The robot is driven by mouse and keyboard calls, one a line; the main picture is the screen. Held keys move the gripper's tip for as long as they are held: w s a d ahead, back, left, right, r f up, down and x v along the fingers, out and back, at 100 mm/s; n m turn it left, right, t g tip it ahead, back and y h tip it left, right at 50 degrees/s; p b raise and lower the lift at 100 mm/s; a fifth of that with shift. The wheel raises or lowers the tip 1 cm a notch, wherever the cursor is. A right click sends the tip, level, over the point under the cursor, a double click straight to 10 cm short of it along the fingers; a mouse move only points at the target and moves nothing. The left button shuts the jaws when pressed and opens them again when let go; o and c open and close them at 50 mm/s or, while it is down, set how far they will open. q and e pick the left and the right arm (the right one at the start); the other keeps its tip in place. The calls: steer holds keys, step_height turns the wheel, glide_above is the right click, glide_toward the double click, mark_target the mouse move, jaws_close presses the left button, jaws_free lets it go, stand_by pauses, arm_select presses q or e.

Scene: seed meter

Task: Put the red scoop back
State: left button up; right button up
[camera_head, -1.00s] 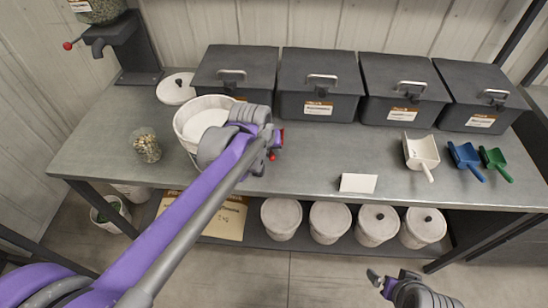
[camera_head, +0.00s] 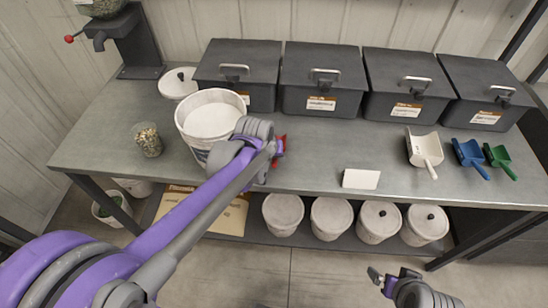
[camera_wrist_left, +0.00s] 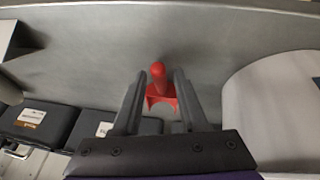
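The red scoop (camera_head: 281,144) shows in the head view just right of my left gripper (camera_head: 268,155), which partly covers it. In the left wrist view the red scoop (camera_wrist_left: 159,84) lies between the two fingers of my left gripper (camera_wrist_left: 159,80), its handle pointing to the table's front edge. Gaps show between the fingers and the handle, so the gripper looks open. Whether the fingers are level with the scoop or above it is hard to tell. My right gripper (camera_head: 376,280) is low in front of the table, away from everything; its opening is unclear.
Several dark lidded bins (camera_head: 320,85) line the back of the table (camera_head: 300,170). A white bucket (camera_head: 190,135) stands left of the gripper, near a glass jar (camera_head: 148,142). White (camera_head: 424,148), blue (camera_head: 469,154) and green (camera_head: 497,156) scoops lie at right. A white card (camera_head: 361,179) stands near the front.

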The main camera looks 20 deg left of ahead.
arm_select(q)
steer(key=shift+s+r, duration=0.1)
steer(key=shift+r, duration=0.35)
steer(key=p+v, duration=0.2)
steer(key=v, duration=0.9)
steer(key=s+d+f+m, duration=0.1)
steer(key=s+f+m, duration=0.1)
steer(key=s+f, duration=0.3)
steer(key=s+d+f+m, duration=0.1)
steer(key=s+f, duration=0.4)
steer(key=s, duration=0.5)
steer(key=shift+s+m, duration=0.4)
steer(key=shift+m, duration=0.2)
steer(key=shift+w+r, duration=0.1)
steer(key=shift+r, duration=0.15)
